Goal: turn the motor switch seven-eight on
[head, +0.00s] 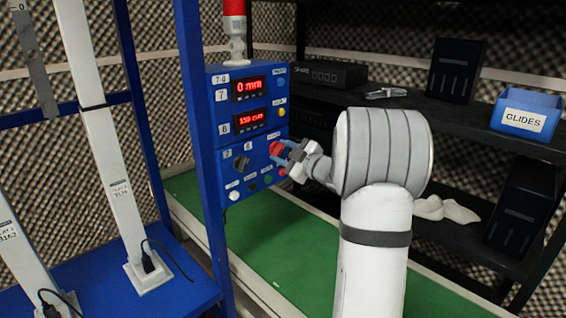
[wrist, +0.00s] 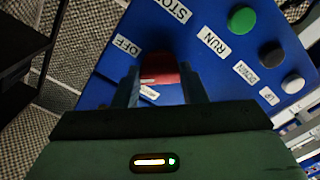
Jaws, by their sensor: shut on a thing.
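The blue control box (head: 215,150) marked 7-8 stands on a blue post in the head view. A red knob (head: 276,148) sits on the right part of its face. My gripper (head: 284,156) reaches it from the right. In the wrist view the red knob (wrist: 160,68) lies between the two fingers of my gripper (wrist: 161,82), which is shut on it. An OFF label (wrist: 127,46) is beside the knob. A second label (wrist: 149,92) is partly hidden by the knob and a finger. Which way the knob points cannot be told.
Two red displays (head: 249,87) and a black selector (head: 241,163) share the box. A green button (wrist: 242,20), black button (wrist: 271,55) and white button (wrist: 292,84) are close to my gripper.

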